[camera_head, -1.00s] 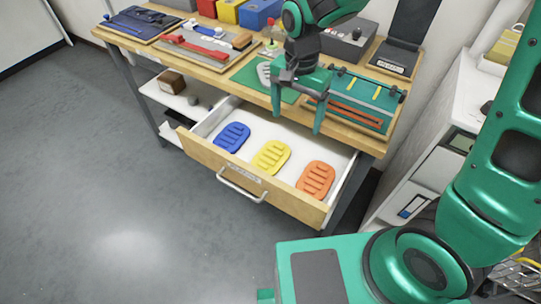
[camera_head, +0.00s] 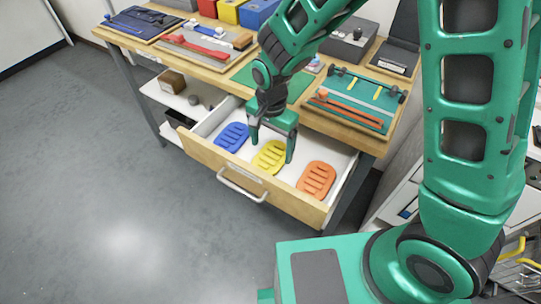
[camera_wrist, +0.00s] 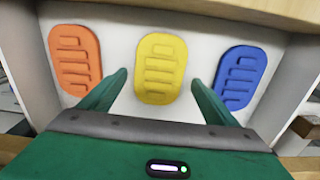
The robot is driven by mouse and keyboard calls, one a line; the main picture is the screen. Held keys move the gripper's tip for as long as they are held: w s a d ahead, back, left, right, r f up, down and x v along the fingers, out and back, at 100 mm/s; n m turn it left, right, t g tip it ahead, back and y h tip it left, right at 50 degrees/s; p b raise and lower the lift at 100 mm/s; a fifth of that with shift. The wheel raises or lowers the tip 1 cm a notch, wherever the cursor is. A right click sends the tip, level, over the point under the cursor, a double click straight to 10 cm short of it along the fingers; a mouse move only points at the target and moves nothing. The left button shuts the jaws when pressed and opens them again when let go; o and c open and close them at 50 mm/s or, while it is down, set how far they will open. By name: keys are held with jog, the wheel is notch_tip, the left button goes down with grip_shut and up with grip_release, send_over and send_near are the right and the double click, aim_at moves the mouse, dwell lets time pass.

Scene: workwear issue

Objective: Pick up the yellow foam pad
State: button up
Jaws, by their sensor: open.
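The yellow foam pad (camera_head: 270,158) lies flat in the open drawer (camera_head: 208,160), between a blue pad (camera_head: 232,137) and an orange pad (camera_head: 316,179). It is an oval with ridges or slots across it. My gripper (camera_head: 272,152) is open and empty above the yellow pad, its fingers pointing down into the drawer. In the wrist view the yellow pad (camera_wrist: 160,68) shows ahead of and between the two open fingertips (camera_wrist: 158,82). I cannot tell how high the fingertips are above the drawer floor.
The drawer's front panel with a metal handle (camera_head: 242,186) faces the open floor. The workbench top (camera_head: 215,72) behind holds a green mat (camera_head: 243,78), a teal board with orange strips (camera_head: 352,102), trays of tools and coloured bins. A white cabinet stands to the right.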

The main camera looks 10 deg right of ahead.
aim_at(272, 157)
jog(key=shift+f, duration=1.3)
jog(key=shift+c, duration=0.6)
jog(key=c, duration=1)
jog(key=shift+r, duration=0.1)
